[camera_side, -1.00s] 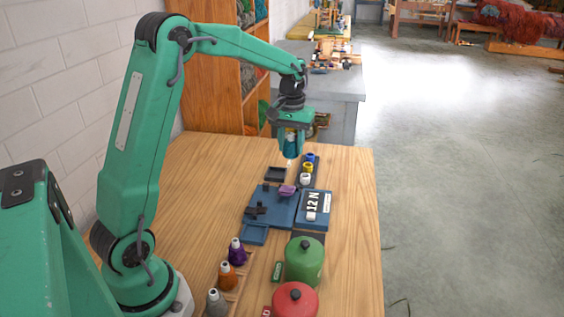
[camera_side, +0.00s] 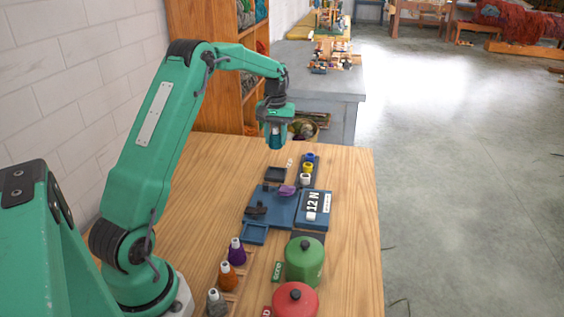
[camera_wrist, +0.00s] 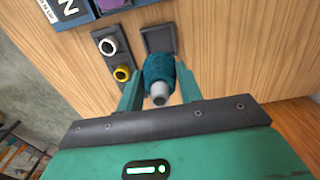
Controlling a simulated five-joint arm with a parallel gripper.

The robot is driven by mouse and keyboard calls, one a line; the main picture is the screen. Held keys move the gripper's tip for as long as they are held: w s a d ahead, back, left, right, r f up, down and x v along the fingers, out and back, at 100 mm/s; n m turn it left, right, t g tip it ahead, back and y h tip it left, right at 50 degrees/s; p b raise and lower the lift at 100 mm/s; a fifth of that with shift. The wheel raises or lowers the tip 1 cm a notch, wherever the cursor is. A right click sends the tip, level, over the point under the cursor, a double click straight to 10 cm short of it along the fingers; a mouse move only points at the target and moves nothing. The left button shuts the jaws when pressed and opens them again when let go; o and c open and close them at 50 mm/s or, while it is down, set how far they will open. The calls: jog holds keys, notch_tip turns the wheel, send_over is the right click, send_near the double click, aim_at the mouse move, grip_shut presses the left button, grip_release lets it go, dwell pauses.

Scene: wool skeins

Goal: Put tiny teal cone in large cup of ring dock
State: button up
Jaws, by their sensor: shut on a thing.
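The teal cone (camera_wrist: 159,70), wool-wound with a pale grey tip, is between the two fingers of my gripper (camera_wrist: 160,90) in the wrist view. My gripper (camera_side: 275,146) is shut on it, held above the far part of the table in the side view, where the cone is hard to tell from the fingers. A narrow dark dock (camera_side: 316,170) with a blue, a yellow and a white ring-shaped cup stands to its right and lower in the picture. The wrist view shows the white cup (camera_wrist: 108,46) and yellow cup (camera_wrist: 122,73); I cannot tell which is large.
A dark square tray (camera_side: 268,174) lies left of the dock. Purple, orange and grey cones, a green pot (camera_side: 305,262) and a red pot (camera_side: 296,301) stand near. The table's left side is clear.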

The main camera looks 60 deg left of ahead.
jog(key=shift+f, duration=0.15)
jog(key=shift+f, duration=3.4)
jog(key=shift+f, duration=1.6)
jog(key=o, duration=1.4)
jog(key=shift+o, duration=0.2)
jog(key=shift+r, duration=0.2)
jog(key=shift+r, duration=3.55)
